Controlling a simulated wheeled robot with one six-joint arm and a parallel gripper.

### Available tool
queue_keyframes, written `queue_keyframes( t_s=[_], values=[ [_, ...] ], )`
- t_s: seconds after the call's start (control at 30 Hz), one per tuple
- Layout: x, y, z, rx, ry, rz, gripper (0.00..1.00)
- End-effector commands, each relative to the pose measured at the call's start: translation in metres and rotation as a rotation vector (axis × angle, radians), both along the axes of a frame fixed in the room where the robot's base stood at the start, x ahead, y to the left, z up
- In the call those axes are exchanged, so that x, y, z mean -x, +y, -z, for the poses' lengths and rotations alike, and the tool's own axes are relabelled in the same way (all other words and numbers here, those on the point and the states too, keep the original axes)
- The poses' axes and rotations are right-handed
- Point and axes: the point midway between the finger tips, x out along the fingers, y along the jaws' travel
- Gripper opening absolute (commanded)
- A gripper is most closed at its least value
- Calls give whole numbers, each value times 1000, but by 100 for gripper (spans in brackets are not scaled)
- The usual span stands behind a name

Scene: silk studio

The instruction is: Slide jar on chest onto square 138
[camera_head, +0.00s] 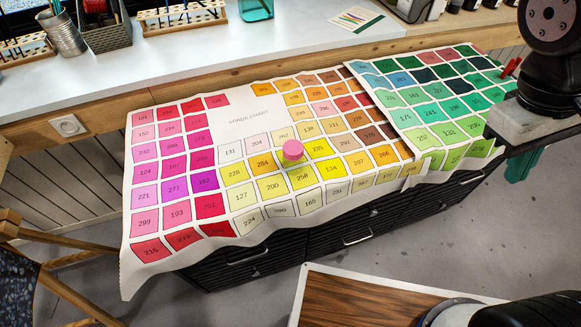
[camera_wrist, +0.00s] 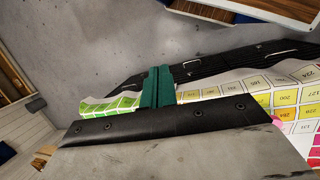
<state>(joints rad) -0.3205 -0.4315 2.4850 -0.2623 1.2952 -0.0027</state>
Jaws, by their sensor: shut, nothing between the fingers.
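A small jar with a round pink lid (camera_head: 293,150) stands upright on the numbered colour chart (camera_head: 245,117) on the black chest (camera_head: 240,268). It is among the yellow squares, near 284 and 235. My gripper (camera_head: 518,176) is at the right end of the chest, far from the jar and touching nothing that I can see. In the wrist view its green fingers (camera_wrist: 157,87) are together and empty. A pink bit of the jar (camera_wrist: 277,126) shows there behind my gripper's body.
A bench (camera_head: 240,60) runs behind the chest, with a wire cup (camera_head: 62,35), a dark box (camera_head: 104,28) and a teal container (camera_head: 257,9). A wooden chair (camera_head: 45,262) is at left.

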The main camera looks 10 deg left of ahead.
Motion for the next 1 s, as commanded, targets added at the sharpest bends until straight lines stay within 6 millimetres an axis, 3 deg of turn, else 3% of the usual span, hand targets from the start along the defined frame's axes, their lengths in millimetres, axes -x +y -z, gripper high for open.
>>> queue_keyframes(
  t_s=[0.27,0.53,0.67,0.8,1.0],
  values=[
    [-47,67,42,404,201,-519,0],
    [-65,172,98,838,255,-1032,0],
    [-54,231,133,1058,231,-1279,0],
    [-25,293,178,1294,170,-1534,0],
    [25,351,233,1550,57,-1800,0]
  ],
)
